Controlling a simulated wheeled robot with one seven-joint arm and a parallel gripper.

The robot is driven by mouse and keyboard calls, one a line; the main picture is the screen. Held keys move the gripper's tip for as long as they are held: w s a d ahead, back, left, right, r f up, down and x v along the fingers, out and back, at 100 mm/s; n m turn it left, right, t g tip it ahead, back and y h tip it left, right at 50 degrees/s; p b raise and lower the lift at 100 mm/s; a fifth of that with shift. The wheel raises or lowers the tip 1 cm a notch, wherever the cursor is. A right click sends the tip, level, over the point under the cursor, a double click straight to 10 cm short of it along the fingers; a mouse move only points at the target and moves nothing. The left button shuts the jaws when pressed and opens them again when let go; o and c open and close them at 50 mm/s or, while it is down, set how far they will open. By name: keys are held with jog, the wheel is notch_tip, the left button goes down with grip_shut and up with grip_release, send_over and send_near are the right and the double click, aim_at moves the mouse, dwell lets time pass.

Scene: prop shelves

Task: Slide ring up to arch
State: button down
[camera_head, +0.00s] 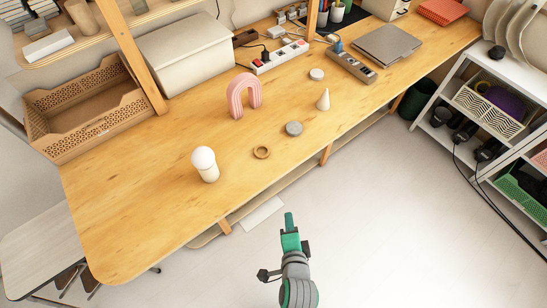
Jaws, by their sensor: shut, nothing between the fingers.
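A small brown ring (262,152) lies flat on the wooden table near its front edge. A pink arch (243,94) stands upright further back, above and slightly left of the ring. Bare tabletop lies between them, and they are apart. My gripper (289,222) is in front of the table, below the ring in the picture and off the tabletop. It is shut and empty, touching neither the ring nor the arch.
A white-topped cylinder (205,164) stands left of the ring. A grey disc (294,128) lies to its right, with a pale cone (323,99) and a white disc (316,74) beyond. A wooden post (133,58) rises behind. The table (130,215) is clear at left front.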

jog(key=w+d+r+m+g+y, duration=0.2)
jog(key=w+r+m+g+y, duration=0.25)
jog(key=w+r+m, duration=0.8)
jog(key=m, duration=0.1)
send_near(269, 156)
jog(key=shift+t, duration=0.35)
jog(key=f, duration=0.4)
jog(key=shift+s+f, duration=0.1)
jog(key=shift+s, duration=0.3)
jog(key=shift+w+a, duration=0.3)
jog(key=shift+w, duration=0.25)
jog(key=shift+w+a, duration=0.35)
jog(key=shift+w, duration=0.15)
jog(key=shift+w+a, duration=0.4)
jog(key=shift+w, duration=0.2)
